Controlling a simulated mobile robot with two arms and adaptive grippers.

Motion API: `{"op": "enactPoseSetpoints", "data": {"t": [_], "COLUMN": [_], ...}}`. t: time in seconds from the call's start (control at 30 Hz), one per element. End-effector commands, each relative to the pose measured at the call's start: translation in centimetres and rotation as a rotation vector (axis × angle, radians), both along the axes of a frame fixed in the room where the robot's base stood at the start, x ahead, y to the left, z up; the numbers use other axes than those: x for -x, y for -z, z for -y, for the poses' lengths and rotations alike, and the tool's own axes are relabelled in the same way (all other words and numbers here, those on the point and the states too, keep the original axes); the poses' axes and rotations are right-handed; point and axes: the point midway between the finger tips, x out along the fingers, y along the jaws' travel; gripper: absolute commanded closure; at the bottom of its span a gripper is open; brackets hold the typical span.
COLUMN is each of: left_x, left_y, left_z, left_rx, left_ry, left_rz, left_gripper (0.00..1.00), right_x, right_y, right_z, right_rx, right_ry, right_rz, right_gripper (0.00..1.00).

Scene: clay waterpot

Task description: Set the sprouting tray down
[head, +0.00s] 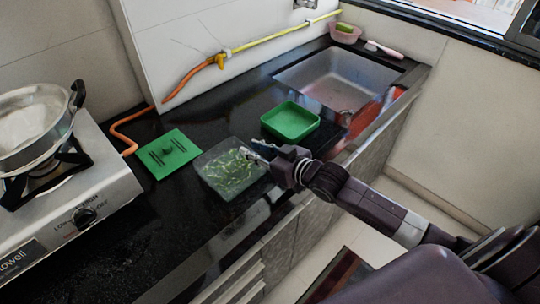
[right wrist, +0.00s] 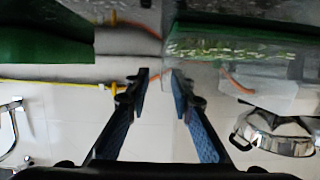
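The sprouting tray (head: 228,174) is a clear, square container with green sprouts inside, at the counter's front middle in the head view. In the right wrist view its clear wall and sprouts (right wrist: 235,50) fill the upper right. My right gripper (head: 256,150) is at the tray's upper right corner, fingers apart. In the right wrist view the gripper (right wrist: 160,82) shows a gap between its fingertips, with the tray's edge close to the right finger. I cannot tell whether a finger touches the tray. My left gripper is not in view.
A green tray (head: 290,121) lies behind and right of the sprouting tray. A flat green lid (head: 170,154) lies to its left. A stove (head: 75,195) with a steel pan (head: 35,125) is far left. A sink (head: 335,80) is at the back right. The front-left black counter is clear.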

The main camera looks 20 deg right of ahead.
Motion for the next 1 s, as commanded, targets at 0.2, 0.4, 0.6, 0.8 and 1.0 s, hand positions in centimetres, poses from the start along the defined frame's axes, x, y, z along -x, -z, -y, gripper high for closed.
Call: {"op": "enactPoseSetpoints", "data": {"t": [0.2,0.4,0.6,0.8,1.0], "left_x": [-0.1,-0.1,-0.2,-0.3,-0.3], "left_y": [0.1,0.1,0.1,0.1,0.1], "left_z": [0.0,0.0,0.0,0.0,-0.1], "left_rx": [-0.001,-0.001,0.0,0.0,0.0], "left_ry": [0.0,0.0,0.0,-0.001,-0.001], "left_rz": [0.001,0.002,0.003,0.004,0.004], "left_gripper": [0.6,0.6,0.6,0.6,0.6], "right_x": [3.9,6.8,8.5,9.1,9.1], "right_y": [-1.1,-2.1,-2.7,-3.1,-3.1], "right_z": [1.4,2.5,3.2,3.5,3.5], "right_rx": [0.003,0.002,0.001,-0.001,0.0], "right_ry": [-0.002,-0.002,0.0,0.0,0.0], "right_rz": [-0.003,-0.004,-0.002,0.0,0.0], "right_gripper": [0.78,0.78,0.78,0.78,0.78]}}
